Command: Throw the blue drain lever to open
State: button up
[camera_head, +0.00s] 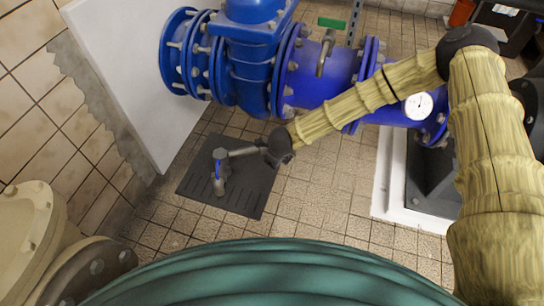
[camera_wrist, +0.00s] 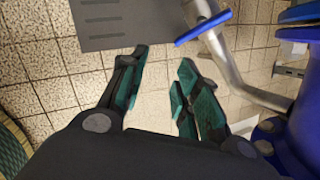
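The blue drain lever (camera_head: 218,169) shows as a thin blue strip on the bent grey drain pipe (camera_head: 242,152), above the dark slotted floor grate (camera_head: 235,195). In the wrist view the blue lever (camera_wrist: 203,27) lies at the top, just beyond and right of my fingertips, beside the silver pipe (camera_wrist: 240,80). My gripper (camera_wrist: 163,62) is open and empty, with bare floor between its green-padded fingers. It appears apart from the lever. In the head view my dark wrist (camera_head: 280,146) is right of the lever and overlaps the pipe; the fingers cannot be made out there.
A large blue flanged pipe (camera_head: 320,85) runs across the back, with a green handle (camera_head: 332,22) and a white gauge (camera_head: 418,106). A white panel (camera_head: 120,70) leans at the left. A beige flanged pipe (camera_head: 25,225) stands at lower left. Tiled floor near the grate is clear.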

jog(key=w+f+m+b, duration=0.1)
jog(key=w+m+b, duration=0.55)
jog(key=w, duration=0.35)
jog(key=shift+m, duration=0.35)
jog(key=b+x, duration=0.3)
jog(key=x, duration=0.7)
jog(key=shift+f+b, duration=0.4)
jog(key=shift+a, duration=0.1)
grip_shut()
